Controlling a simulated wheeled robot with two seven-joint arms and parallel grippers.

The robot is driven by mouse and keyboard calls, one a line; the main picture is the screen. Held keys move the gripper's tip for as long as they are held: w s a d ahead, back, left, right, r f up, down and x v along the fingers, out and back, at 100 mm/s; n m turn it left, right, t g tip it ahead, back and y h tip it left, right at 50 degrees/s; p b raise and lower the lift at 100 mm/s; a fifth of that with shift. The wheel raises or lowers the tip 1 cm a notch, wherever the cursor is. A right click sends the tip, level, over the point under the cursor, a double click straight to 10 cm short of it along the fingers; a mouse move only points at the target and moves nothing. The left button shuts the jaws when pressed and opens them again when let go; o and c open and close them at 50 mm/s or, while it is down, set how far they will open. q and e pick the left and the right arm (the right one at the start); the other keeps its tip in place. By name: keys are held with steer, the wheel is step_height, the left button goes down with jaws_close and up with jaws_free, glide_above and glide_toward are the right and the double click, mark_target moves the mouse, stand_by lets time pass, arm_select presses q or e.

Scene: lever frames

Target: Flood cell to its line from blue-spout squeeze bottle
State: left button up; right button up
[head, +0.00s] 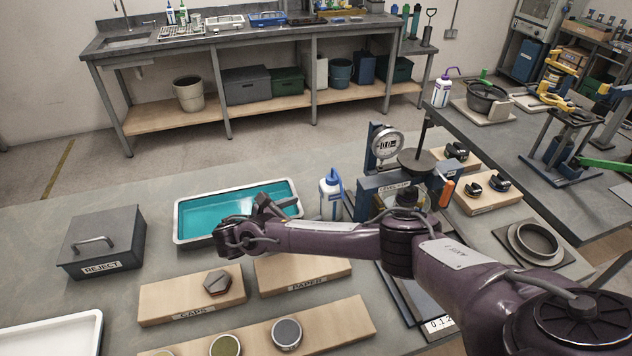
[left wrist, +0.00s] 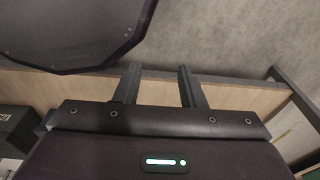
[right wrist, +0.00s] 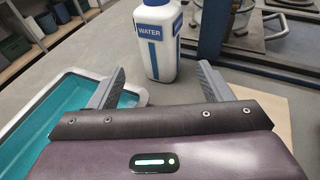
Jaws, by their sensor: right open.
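The squeeze bottle (head: 331,195) is white with a blue spout and stands upright between the teal tray and the lever frame. In the right wrist view its WATER label (right wrist: 149,31) faces me. My right gripper (head: 272,207) is open and empty. In its wrist view the bottle stands beyond and between the spread fingers, not gripped. The cell seems to be the clear-walled vessel (right wrist: 243,28) in the frame at the upper right of that view; its line and any water level cannot be made out. My left gripper (left wrist: 159,72) shows only in its own wrist view, fingers apart and empty.
The teal-lined tray (head: 180,238) lies left of the bottle. The lever frame with a dial gauge (head: 385,143) stands to its right. Wooden boards for caps (head: 160,311) and paper (head: 340,266) lie in front. A REJECT box (head: 128,240) is at left.

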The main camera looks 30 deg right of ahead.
mark_target(323, 202)
steer(key=b+x, duration=0.1)
steer(key=b, duration=0.1)
steer(key=shift+s+d+f+b, duration=0.15)
steer(key=shift+d+f+b, duration=0.05)
steer(key=shift+d+b, duration=0.15)
steer(key=b+x, duration=0.4)
steer(key=b, duration=0.1)
steer(key=shift+w+f, duration=0.15)
steer(key=shift+w, duration=0.05)
steer(key=d, duration=0.2)
steer(key=shift+w+d, duration=0.25)
steer(key=shift+d, duration=0.15)
arm_select(q)
step_height(323, 202, down, 8)
steer(key=s, duration=0.3)
arm_select(e)
steer(key=shift+x, duration=1.2)
steer(key=c, duration=0.5)
steer(key=shift+c, duration=0.2)
arm_select(q)
steer(key=shift+w+r, duration=0.1)
steer(key=shift+r, duration=0.05)
steer(key=shift+r+p, duration=1.55)
steer(key=shift+p, duration=0.1)
arm_select(e)
steer(key=shift+r, duration=1.55)
